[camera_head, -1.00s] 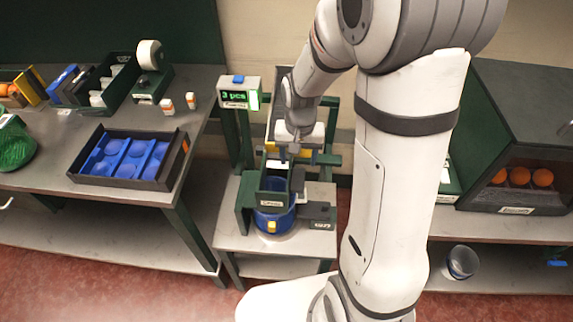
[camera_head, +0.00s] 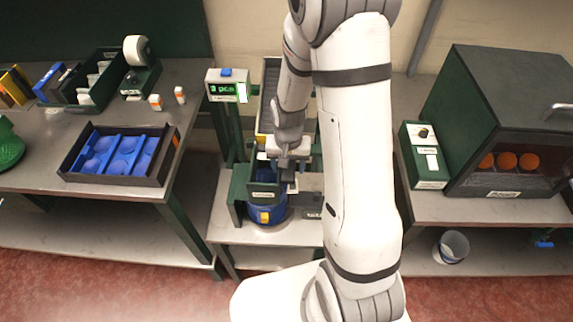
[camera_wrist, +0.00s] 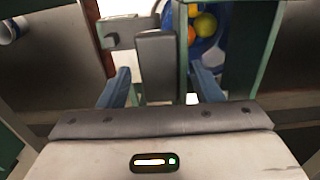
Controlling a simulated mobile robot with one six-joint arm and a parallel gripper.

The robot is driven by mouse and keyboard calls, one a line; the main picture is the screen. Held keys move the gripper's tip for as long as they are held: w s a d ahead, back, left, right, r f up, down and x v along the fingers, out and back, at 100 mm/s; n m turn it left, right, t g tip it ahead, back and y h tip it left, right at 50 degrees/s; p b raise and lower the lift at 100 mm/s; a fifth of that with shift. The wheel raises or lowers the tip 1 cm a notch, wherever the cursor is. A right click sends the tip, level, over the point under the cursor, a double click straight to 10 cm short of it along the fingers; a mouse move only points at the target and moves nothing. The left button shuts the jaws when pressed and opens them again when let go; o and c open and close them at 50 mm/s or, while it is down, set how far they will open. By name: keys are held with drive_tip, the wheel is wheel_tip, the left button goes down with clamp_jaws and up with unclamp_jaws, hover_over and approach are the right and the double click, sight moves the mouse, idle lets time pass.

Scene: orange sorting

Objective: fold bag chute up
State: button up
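The dark green bag chute (camera_head: 263,193), with a white label on its front, stands over a blue container (camera_head: 267,215) on the small middle stand. My gripper (camera_head: 287,172) is at the chute's right side, just above it. In the wrist view my gripper (camera_wrist: 161,90) has its two blue-grey fingers wide apart. A grey upright block (camera_wrist: 156,65) shows between and beyond them; I cannot tell whether they touch it. The blue container (camera_wrist: 207,48) shows beyond the right finger, with orange and yellow round fruit inside. My arm hides part of the stand.
A display reading "3 pcs" (camera_head: 228,91) stands behind the chute, left of my arm. A blue-lined tray (camera_head: 118,180) lies on the left table. A dark cabinet with oranges (camera_head: 500,125) and a small control box (camera_head: 424,155) stand right.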

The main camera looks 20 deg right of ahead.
drive_tip(key=c, duration=1.2)
drive_tip(key=shift+a+r, duration=0.15)
